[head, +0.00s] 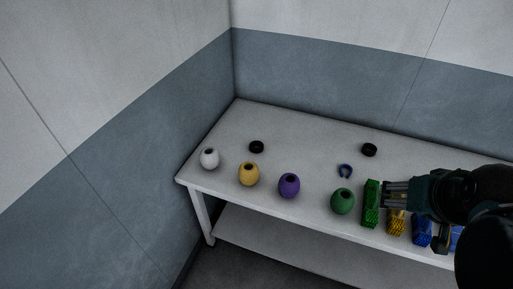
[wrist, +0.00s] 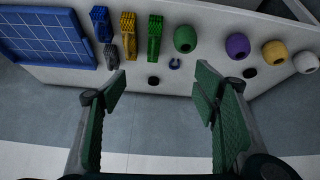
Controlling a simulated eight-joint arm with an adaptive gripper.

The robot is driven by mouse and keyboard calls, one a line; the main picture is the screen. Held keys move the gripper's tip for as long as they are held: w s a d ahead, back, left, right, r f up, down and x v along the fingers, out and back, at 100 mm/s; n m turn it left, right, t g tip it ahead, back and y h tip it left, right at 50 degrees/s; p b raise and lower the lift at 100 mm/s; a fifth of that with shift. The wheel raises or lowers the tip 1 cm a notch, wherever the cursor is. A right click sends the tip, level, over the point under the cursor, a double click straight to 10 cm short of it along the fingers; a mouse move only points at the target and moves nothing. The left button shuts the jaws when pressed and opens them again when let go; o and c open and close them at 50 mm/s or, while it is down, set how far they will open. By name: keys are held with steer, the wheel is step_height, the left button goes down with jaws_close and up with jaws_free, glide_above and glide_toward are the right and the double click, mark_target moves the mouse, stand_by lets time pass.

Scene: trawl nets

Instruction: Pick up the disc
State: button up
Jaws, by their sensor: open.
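Two small black discs lie flat on the white table. One disc (head: 369,150) is at the back right in the head view; it also shows between my fingertips in the wrist view (wrist: 153,81). The other disc (head: 256,146) is at the back left, and in the wrist view (wrist: 250,73) it is right of my fingers. My gripper (head: 388,193) is open and empty, above the right part of the table. In the wrist view my gripper (wrist: 161,76) has its fingers spread wide. I cannot tell its exact height above the disc.
White (head: 209,158), yellow (head: 248,174), purple (head: 289,185) and green (head: 342,201) round floats stand in a row along the front. A blue shackle (head: 345,171) lies near the right disc. Green (head: 371,203), yellow (head: 396,224) and blue (head: 421,232) net bundles are beside my gripper. A blue gridded panel (wrist: 45,38) shows in the wrist view.

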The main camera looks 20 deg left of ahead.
steer(key=w+a+r+n+g, duration=0.1)
steer(key=w+a+r+n, duration=0.1)
steer(key=w+a, duration=0.45)
steer(key=w+a+r+n+g, duration=0.1)
steer(key=w+a+r+n, duration=0.15)
steer(key=w, duration=0.65)
steer(key=w+a+f+n+g+p, duration=0.15)
steer(key=w+a+f+n, duration=0.25)
steer(key=w+a, duration=0.9)
steer(key=n+g, duration=0.3)
steer(key=n, duration=0.6)
glide_above(256, 150)
steer(key=w, duration=0.3)
step_height(256, 150, down, 26)
steer(key=f, duration=0.1)
steer(key=shift+w+a+r+p, duration=0.15)
steer(key=shift+a+r+p, duration=0.15)
steer(key=shift+a, duration=0.1)
steer(key=shift+f, duration=0.15)
steer(key=shift+f, duration=1.2)
